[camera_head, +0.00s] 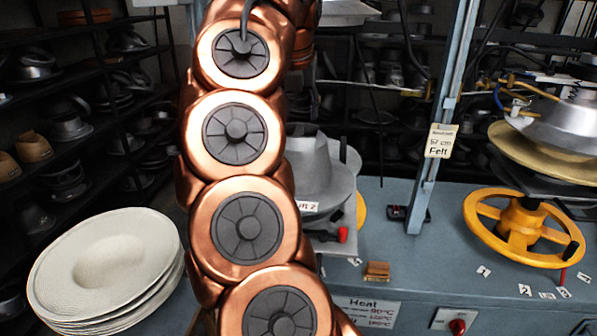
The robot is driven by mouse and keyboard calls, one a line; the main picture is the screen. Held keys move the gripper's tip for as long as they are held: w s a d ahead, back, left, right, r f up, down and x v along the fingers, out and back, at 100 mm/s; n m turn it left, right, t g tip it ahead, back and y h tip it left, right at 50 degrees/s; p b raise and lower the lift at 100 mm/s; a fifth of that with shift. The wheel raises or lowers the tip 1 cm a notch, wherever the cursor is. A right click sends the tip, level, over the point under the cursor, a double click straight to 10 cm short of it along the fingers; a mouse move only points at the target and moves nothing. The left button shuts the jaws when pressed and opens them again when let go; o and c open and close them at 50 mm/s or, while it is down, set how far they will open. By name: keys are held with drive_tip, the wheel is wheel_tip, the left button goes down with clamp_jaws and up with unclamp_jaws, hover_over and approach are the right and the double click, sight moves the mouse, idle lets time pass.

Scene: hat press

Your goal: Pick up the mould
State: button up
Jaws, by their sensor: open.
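A grey metal hat-shaped piece (325,175), likely the mould, sits on the blue-grey press bench (385,215) behind my copper-coloured arm. My arm hides its left part. A small white label, partly covered by the arm, shows at its lower front. My arm runs from the top of the view down through the middle. My gripper is not in view, so its place relative to the mould cannot be told.
A stack of pale hat blanks (110,262) lies at the lower left. A yellow handwheel (523,226) stands at the right below a silver press head (565,125). A grey upright post (447,110) rises between the mould and handwheel. Dark shelves (70,110) hold several hat forms.

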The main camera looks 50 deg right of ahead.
sight(298, 130)
drive_tip(key=shift+w+p+x, duration=0.2)
drive_tip(key=shift+p+x, duration=0.3)
drive_tip(key=shift+x, duration=1.3)
drive_tip(key=shift+w+p+x, duration=0.2)
drive_tip(key=shift+p+x, duration=0.3)
drive_tip(key=shift+x, duration=1.35)
drive_tip(key=shift+a+r, duration=0.1)
drive_tip(key=shift+a, duration=0.05)
clamp_jaws()
